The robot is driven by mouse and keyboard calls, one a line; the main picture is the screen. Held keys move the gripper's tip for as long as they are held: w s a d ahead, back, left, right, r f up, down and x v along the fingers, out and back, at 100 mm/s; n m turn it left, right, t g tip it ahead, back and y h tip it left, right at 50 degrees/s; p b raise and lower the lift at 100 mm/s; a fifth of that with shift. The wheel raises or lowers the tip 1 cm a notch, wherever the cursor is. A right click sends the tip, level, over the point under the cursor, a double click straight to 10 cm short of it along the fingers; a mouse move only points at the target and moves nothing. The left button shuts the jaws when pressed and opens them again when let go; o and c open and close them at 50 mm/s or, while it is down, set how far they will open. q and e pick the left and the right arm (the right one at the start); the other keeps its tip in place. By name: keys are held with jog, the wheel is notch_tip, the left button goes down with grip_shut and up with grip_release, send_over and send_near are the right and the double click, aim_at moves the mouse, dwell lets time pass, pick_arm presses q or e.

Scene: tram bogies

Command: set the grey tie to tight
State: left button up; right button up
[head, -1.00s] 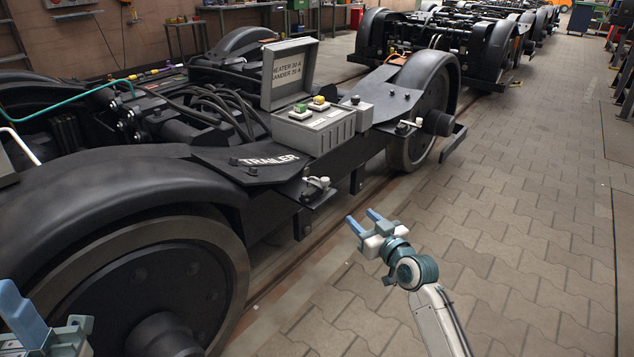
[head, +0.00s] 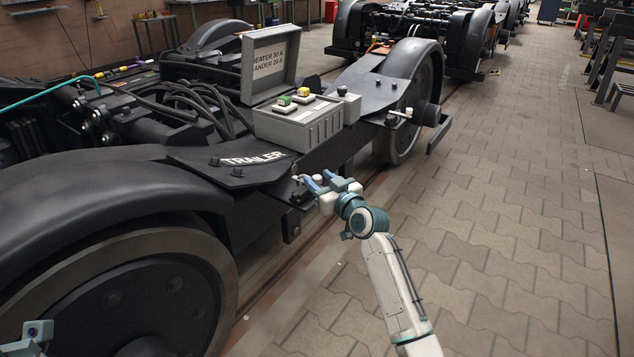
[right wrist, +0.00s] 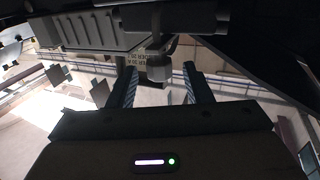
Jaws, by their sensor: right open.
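A small grey fitting, which looks like the grey tie (head: 299,178), sits on the bogie's side just below the TRAILER plate. My right gripper (head: 322,181) is open right beside it, and its fingers partly hide it. In the right wrist view a dark, stubby block (right wrist: 158,70) shows between the tips of the open fingers, with a gap on each side. I cannot tell whether the tie is tight or loose. My left gripper (head: 32,335) is cut off at the lower left corner, and its fingers do not show clearly.
A grey control box (head: 298,125) with an open lid (head: 270,62) and green and yellow switches stands above the fitting. Another pale handle (head: 400,114) is farther right on the bogie. A large wheel (head: 140,290) is at left.

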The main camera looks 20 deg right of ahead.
jog(key=shift+x, duration=0.95)
jog(key=shift+c, duration=0.3)
grip_shut()
jog(key=s+d, duration=0.2)
jog(key=shift+s, duration=0.3)
jog(key=shift+o, duration=0.3)
grip_release()
jog(key=shift+s, duration=0.1)
